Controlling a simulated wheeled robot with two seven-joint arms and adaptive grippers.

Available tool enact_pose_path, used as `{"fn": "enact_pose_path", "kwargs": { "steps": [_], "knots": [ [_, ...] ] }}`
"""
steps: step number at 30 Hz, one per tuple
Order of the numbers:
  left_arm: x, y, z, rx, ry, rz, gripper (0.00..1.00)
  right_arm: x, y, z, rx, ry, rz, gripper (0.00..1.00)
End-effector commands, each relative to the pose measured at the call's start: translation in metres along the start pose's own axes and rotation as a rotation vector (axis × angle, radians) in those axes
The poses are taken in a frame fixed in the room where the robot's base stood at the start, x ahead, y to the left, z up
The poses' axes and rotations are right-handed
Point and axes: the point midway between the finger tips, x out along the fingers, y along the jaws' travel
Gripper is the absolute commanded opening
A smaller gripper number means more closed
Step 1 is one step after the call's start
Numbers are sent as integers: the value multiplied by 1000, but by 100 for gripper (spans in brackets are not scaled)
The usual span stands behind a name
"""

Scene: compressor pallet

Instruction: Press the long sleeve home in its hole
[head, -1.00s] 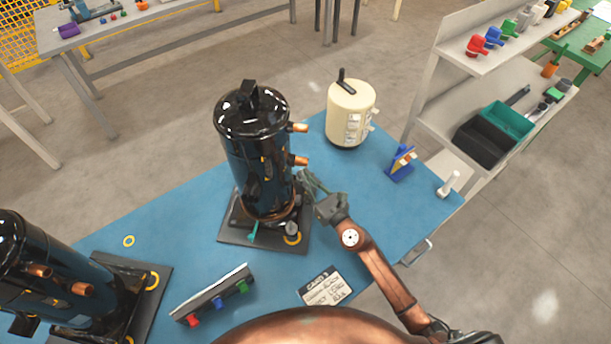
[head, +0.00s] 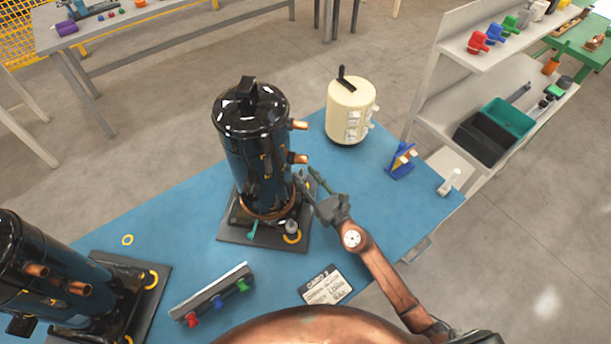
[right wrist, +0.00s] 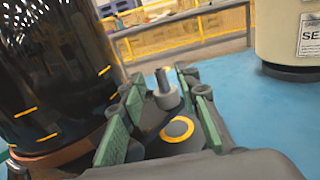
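The compressor (head: 252,150) is a glossy black cylinder upright on a dark base plate (head: 240,236). At the plate's near right corner, a grey upright cylinder (head: 291,227) stands by a yellow ring (head: 292,238). My right gripper (head: 308,182) is open beside the compressor's right side, over the far right corner. In the right wrist view its green-padded fingers (right wrist: 163,122) are apart, with a yellow ring (right wrist: 178,129) and a grey stepped cylinder (right wrist: 165,91) showing between them. I cannot tell which grey cylinder is the long sleeve, or its depth. My left gripper is out of view.
A cream tank (head: 350,112) stands behind the right gripper, and a blue stand (head: 401,161) is to its right. A second black compressor (head: 42,262) is at the left. A rack (head: 212,296) with coloured pieces and a card (head: 326,286) lie at the front of the blue table.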

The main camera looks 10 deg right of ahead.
Motion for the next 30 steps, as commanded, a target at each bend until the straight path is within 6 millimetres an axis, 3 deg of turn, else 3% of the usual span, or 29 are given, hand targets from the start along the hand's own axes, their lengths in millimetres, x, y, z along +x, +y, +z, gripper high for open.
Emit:
{"fn": "enact_pose_path", "kwargs": {
  "steps": [9, 15, 21, 30],
  "knots": [
    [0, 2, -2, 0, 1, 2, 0, -64, -1, -3, -6, 6, 2, 30],
    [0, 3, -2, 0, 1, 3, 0, -95, 0, -2, -5, 6, 1, 30],
    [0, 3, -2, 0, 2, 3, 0, -110, 0, -1, -2, 3, 0, 30],
    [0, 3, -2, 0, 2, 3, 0, -113, 0, 0, 0, 1, 0, 30]
  ]
}}
